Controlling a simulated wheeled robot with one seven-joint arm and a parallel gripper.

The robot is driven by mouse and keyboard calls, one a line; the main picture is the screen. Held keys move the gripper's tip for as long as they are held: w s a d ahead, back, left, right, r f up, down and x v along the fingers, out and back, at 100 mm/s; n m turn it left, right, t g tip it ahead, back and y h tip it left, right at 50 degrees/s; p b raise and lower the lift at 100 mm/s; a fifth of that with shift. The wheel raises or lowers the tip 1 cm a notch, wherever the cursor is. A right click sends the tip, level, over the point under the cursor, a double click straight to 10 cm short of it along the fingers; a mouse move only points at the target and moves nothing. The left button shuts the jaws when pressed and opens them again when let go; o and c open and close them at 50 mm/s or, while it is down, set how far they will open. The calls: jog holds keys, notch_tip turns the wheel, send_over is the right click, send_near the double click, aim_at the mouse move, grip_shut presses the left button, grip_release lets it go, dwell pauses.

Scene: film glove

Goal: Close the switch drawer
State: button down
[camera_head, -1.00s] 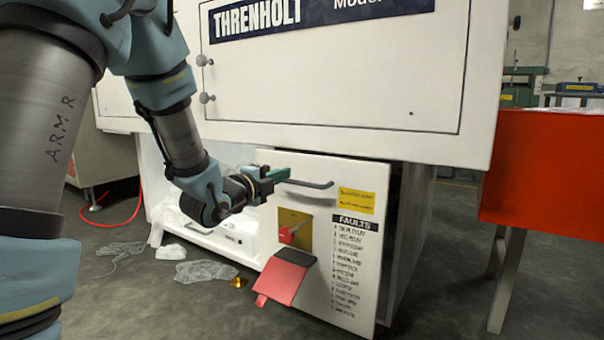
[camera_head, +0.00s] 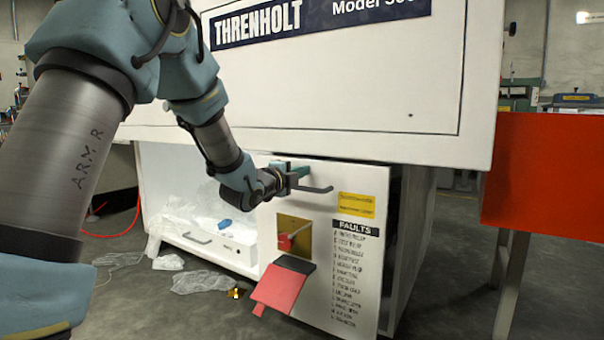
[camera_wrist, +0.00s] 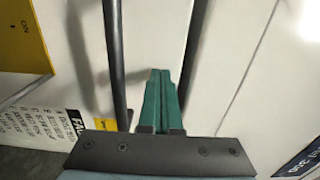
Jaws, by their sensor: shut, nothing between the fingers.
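The switch drawer (camera_head: 335,280) is a white front panel standing a little out from the white machine, with a dark gap at its right side. It bears a black bar handle (camera_head: 308,188), a yellow plate with a red switch (camera_head: 292,235) and a faults list. My gripper (camera_head: 302,171) is at the panel's upper left, by the handle. In the wrist view its green fingers (camera_wrist: 160,100) are shut and empty, pointing at the white panel beside the dark handle bar (camera_wrist: 115,60). Whether the fingertips touch the panel I cannot tell.
A red flap (camera_head: 280,284) juts from the panel's lower front. An open low bay with a white box (camera_head: 225,245) and clear plastic film (camera_head: 200,281) lies to the left. An orange-red table (camera_head: 545,175) stands at the right.

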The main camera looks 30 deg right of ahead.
jog(key=x, duration=0.9)
jog(key=shift+w+d+r+p, duration=0.1)
jog(key=shift+d+p, duration=0.1)
jog(key=shift+p, duration=0.2)
